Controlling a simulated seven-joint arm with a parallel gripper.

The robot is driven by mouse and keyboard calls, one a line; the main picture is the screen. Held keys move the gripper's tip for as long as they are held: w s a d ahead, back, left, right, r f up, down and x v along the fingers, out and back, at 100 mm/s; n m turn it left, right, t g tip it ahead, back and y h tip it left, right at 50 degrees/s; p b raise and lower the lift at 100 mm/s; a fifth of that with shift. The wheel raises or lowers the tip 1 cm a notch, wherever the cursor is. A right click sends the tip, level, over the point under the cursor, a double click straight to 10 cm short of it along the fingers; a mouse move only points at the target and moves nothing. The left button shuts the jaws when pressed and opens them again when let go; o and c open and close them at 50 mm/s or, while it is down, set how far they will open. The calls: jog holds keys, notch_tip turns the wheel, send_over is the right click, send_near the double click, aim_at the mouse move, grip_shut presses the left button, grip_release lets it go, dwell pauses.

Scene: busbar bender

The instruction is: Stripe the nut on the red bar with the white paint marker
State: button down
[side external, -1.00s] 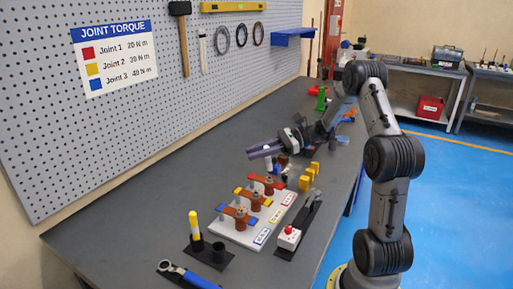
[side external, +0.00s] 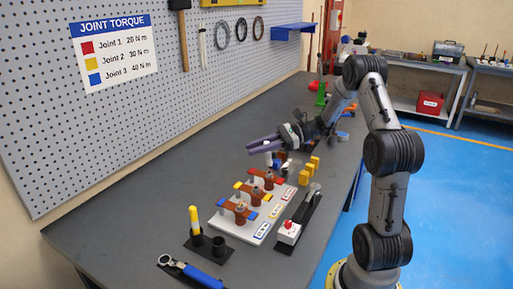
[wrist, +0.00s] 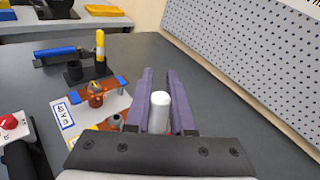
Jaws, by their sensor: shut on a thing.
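My gripper (side external: 264,144) is shut on a white marker (wrist: 160,112), which stands between the purple fingers in the wrist view. In the side view the gripper is above the table, just beyond the far end of the white bar board (side external: 238,231). The red bar (side external: 279,180) is the farthest of the three copper bars, and its nut (side external: 268,178) stands on top. The marker's lower tip is too small to make out. The gripper covers the red bar in the wrist view.
The yellow bar (side external: 240,185) and blue bar (side external: 223,204) are nearer. A holder (side external: 217,246) with a yellow marker (side external: 194,218), a blue-handled wrench (side external: 190,272) and a red-button box (side external: 288,231) are around the board. Yellow blocks (side external: 308,166) stand right. The table's left side is clear.

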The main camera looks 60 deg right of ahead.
jog(key=shift+f, duration=0.3)
dwell(0.5)
jog(key=shift+a, duration=0.9)
dwell(2.7)
notch_tip(320, 180, up, 6)
dwell(1.2)
dwell(0.4)
